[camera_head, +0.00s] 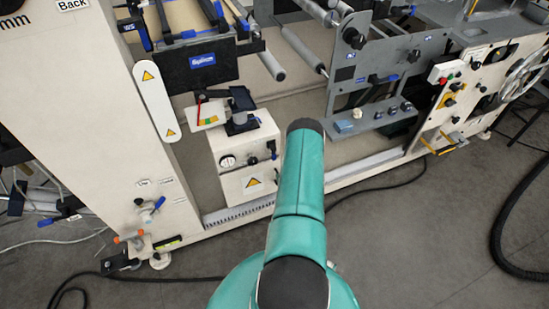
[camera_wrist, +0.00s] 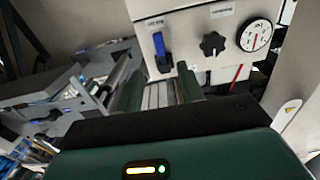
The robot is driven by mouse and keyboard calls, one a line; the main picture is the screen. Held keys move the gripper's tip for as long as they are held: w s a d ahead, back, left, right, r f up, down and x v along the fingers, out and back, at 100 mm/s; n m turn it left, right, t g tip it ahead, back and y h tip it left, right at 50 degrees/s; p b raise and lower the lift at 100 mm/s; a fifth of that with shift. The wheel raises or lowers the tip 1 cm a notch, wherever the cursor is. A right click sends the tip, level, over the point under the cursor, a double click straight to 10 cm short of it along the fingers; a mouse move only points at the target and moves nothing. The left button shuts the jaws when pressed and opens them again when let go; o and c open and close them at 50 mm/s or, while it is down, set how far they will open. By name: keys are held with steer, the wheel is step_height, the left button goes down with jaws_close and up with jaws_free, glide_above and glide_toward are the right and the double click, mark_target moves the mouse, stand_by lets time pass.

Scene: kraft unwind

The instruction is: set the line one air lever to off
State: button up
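A white box (camera_head: 242,143) stands low on the machine frame in the head view. In the wrist view the same box (camera_wrist: 205,50) appears upside down, with a blue lever (camera_wrist: 161,46) on its face. The lever's long side runs up and down in the picture, with a dark part at its lower end. A small label (camera_wrist: 153,22) lies above it, too small to read. My gripper (camera_wrist: 160,92) is open and empty, its two green fingers apart, below the lever in the picture and not visibly touching it. The gripper is hidden behind my arm in the head view.
Beside the lever are a black star knob (camera_wrist: 213,44) and a round gauge (camera_wrist: 254,35) with a red needle. A tall white side panel (camera_head: 85,95) stands left and a grey roller bracket (camera_head: 375,75) right. Black hoses (camera_head: 505,225) lie on the otherwise open floor.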

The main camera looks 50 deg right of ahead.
mark_target(274, 157)
steer(key=x, duration=1.1)
jaws_close()
